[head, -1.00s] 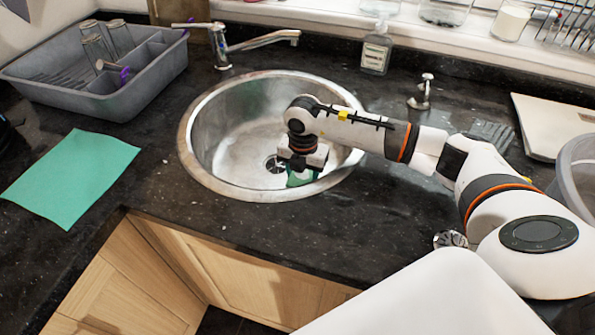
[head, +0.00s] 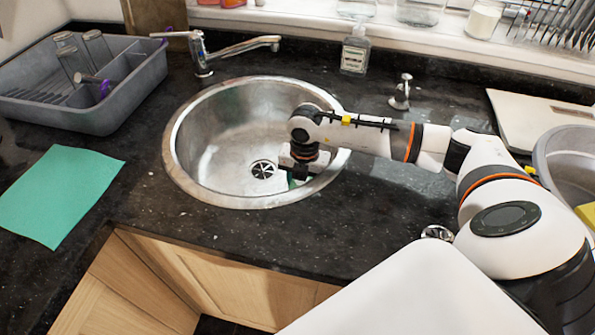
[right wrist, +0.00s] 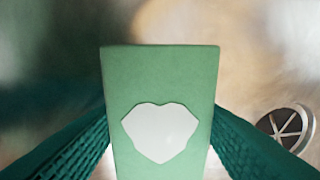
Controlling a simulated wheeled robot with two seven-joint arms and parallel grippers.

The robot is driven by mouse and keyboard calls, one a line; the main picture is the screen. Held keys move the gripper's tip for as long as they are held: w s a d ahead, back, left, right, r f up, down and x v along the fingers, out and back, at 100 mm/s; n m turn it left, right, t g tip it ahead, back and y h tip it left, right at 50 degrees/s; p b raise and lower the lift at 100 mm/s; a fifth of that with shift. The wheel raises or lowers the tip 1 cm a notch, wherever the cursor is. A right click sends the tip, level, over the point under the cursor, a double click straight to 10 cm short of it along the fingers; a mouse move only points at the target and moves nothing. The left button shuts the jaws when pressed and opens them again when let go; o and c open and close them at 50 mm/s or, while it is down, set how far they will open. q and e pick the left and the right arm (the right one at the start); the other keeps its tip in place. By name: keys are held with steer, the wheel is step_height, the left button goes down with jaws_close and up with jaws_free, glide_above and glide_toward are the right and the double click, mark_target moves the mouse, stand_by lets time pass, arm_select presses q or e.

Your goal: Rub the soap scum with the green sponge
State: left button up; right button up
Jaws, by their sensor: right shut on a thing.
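The green sponge (right wrist: 160,85), with a pale heart-shaped patch, is gripped between the two dark green fingers of my right gripper (right wrist: 160,140) in the right wrist view. In the head view my right gripper (head: 301,172) reaches down inside the round steel sink (head: 235,115), near its front right wall and right of the drain (head: 263,169). Only a sliver of the sponge (head: 293,183) shows below it; contact with the metal cannot be told. A pale streak (head: 206,160) lies on the bowl's left side; whether it is soap scum is unclear. My left gripper is not in view.
A tap (head: 235,48) and a soap bottle (head: 354,50) stand behind the sink. A grey dish rack (head: 130,97) and a green cloth (head: 60,193) lie left. A grey tub (head: 563,150) with a yellow item (head: 587,213) is at right. The front counter is clear.

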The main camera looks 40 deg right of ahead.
mark_target(281, 172)
steer(key=shift+d+f+h, duration=0.1)
steer(key=shift+d+h, duration=0.2)
steer(key=shift+d, duration=0.95)
steer(key=shift+w+a+f+b, duration=0.1)
steer(key=shift+w+a+b, duration=0.1)
steer(key=shift+w+b, duration=0.4)
steer(key=shift+w+a, duration=0.15)
steer(key=shift+a, duration=0.05)
steer(key=shift+w+a+b, duration=0.4)
steer(key=shift+w+a, duration=0.85)
steer(key=shift+a, duration=0.05)
steer(key=shift+w+a+r+b, duration=0.15)
steer(key=shift+w+a+b, duration=0.05)
steer(key=shift+w+a, duration=0.45)
steer(key=shift+w+a+r+b, duration=0.2)
steer(key=shift+w+a, duration=0.25)
steer(key=shift+w, duration=0.3)
steer(key=shift+w+d+f+b, duration=0.2)
steer(key=shift+w+d+b, duration=0.4)
steer(key=shift+d, duration=0.2)
steer(key=shift+s+d+p, duration=0.35)
steer(key=shift+d+p, duration=0.05)
steer(key=shift+s+d+p, duration=0.75)
steer(key=shift+s+d, duration=0.7)
steer(key=shift+s, duration=0.3)
steer(key=shift+s+d+p, duration=0.4)
steer(key=shift+s+d, duration=0.55)
steer(key=shift+s, duration=0.1)
steer(key=shift+d, duration=0.1)
